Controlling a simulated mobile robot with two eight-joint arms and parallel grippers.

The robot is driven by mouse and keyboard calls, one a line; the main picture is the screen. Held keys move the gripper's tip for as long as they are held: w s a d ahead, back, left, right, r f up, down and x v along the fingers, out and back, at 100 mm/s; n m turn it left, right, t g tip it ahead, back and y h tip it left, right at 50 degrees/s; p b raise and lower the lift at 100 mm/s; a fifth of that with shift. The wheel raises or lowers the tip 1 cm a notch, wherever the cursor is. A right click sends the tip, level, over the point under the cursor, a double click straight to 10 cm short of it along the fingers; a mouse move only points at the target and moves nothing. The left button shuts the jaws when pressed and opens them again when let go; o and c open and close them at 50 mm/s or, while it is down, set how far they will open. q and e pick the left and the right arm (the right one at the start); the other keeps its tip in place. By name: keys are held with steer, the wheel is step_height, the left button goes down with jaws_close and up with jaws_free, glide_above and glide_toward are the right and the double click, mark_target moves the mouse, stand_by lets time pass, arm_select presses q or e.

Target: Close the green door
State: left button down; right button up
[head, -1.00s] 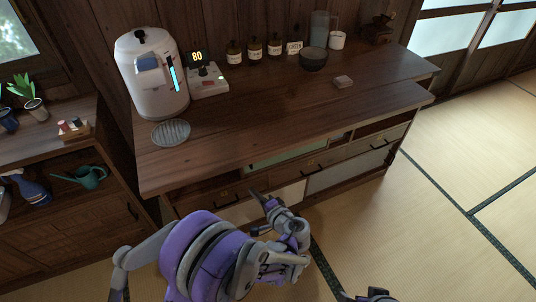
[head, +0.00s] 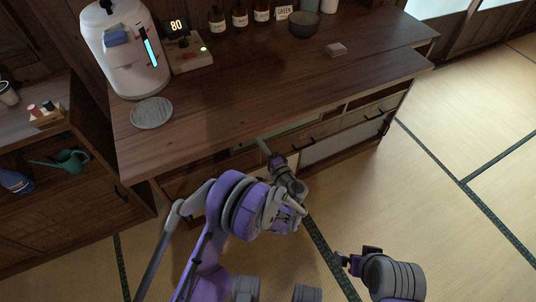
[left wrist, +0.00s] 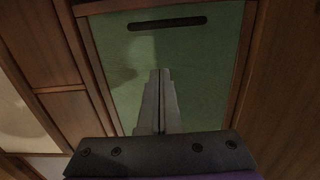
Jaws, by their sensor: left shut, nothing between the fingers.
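The green door (head: 292,131) is a pale green panel in the front of the wooden cabinet, under the countertop, partly hidden by my left arm in the head view. In the left wrist view the green door (left wrist: 205,75) fills the middle, framed in wood, with a dark slot-like handle (left wrist: 167,23) near its top edge. My left gripper (head: 264,149) is at the cabinet front by the door; its fingers (left wrist: 160,72) are together and empty, pointing at the panel. I cannot tell if they touch it. My right gripper (head: 345,262) is low at the right, away from the cabinet, its fingers unclear.
The countertop (head: 250,95) overhangs the cabinet front and holds a white dispenser (head: 125,50), a round grey grate (head: 152,113), bottles and a dark bowl (head: 304,24). A low shelf with a teal watering can (head: 70,159) stands left. Tatami floor (head: 460,130) is free at right.

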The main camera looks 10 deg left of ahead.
arm_select(q)
steer(key=shift+s+a, duration=0.2)
steer(key=shift+a, duration=0.45)
steer(key=shift+s+a, duration=0.25)
steer(key=shift+a, duration=0.45)
steer(key=shift+s+a, duration=0.2)
steer(key=shift+a, duration=0.45)
arm_select(e)
steer(key=shift+f, duration=0.35)
arm_select(q)
steer(key=shift+s, duration=0.1)
arm_select(e)
steer(key=shift+a, duration=0.1)
